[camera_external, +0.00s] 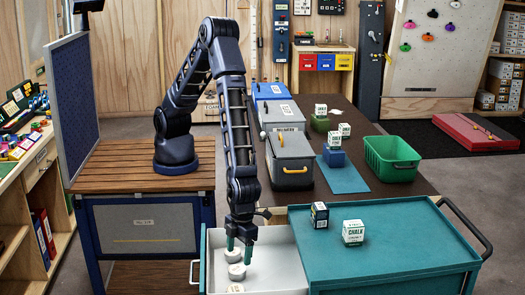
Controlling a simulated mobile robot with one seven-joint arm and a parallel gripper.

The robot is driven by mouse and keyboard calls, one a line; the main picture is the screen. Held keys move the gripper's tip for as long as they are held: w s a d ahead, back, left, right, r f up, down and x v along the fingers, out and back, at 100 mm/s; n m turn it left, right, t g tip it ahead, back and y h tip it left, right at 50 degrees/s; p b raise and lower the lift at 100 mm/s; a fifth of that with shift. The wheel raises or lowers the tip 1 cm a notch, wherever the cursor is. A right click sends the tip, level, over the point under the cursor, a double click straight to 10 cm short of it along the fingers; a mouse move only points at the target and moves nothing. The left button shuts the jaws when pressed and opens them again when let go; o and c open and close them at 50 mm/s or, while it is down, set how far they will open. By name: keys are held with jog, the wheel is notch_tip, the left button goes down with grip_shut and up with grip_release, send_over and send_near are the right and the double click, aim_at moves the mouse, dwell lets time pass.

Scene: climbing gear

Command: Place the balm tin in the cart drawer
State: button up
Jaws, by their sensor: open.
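The cart drawer (279,266) is pulled out at the left side of the teal cart (410,247), with a pale grey inside. Several small round white tins stand in a row along its left part: a far tin (233,255), a middle tin (237,271) and a near tin (236,289), cut by the picture's lower edge. I cannot tell which of them is the balm tin. My gripper (239,252) points down into the drawer with its green fingertips apart. They are beside the far and middle tins; contact cannot be made out.
A white chalk box (353,232) and a small dark box (319,215) stand on the cart top. Behind are an empty-looking green bin (392,159), a blue mat (342,175) and a grey lidded bin (290,160). The drawer's right part is clear.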

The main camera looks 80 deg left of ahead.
aim_at(241, 267)
jog(key=w+a+r+n+t, duration=0.1)
jog(key=w+a+r+n, duration=0.2)
jog(key=w+a+r, duration=0.55)
jog(key=w+a+r+n+t, duration=0.1)
jog(key=w+a+r+n, duration=0.3)
jog(key=r, duration=0.7)
jog(key=w+a+r+n+t, duration=0.1)
jog(key=w+a+r+n, duration=0.15)
jog(key=a+r, duration=0.45)
jog(key=w+a+r+n, duration=0.1)
jog(key=a+r+n, duration=0.2)
jog(key=a, duration=0.8)
jog(key=s+a+r+n+t, duration=0.15)
jog(key=a+r+n, duration=0.25)
jog(key=a, duration=0.5)
jog(key=s+a+r+n, duration=0.2)
jog(key=a+r+n, duration=0.2)
jog(key=a, duration=0.5)
jog(key=s+a+r+n+t, duration=0.1)
jog(key=s+a+r+n, duration=0.1)
jog(key=s+a+n, duration=0.7)
jog(key=s+a, duration=0.3)
jog(key=a, duration=0.1)
jog(key=shift+s+a+r+y, duration=0.25)
jog(key=shift+a+y, duration=0.05)
jog(key=shift+y, duration=0.1)
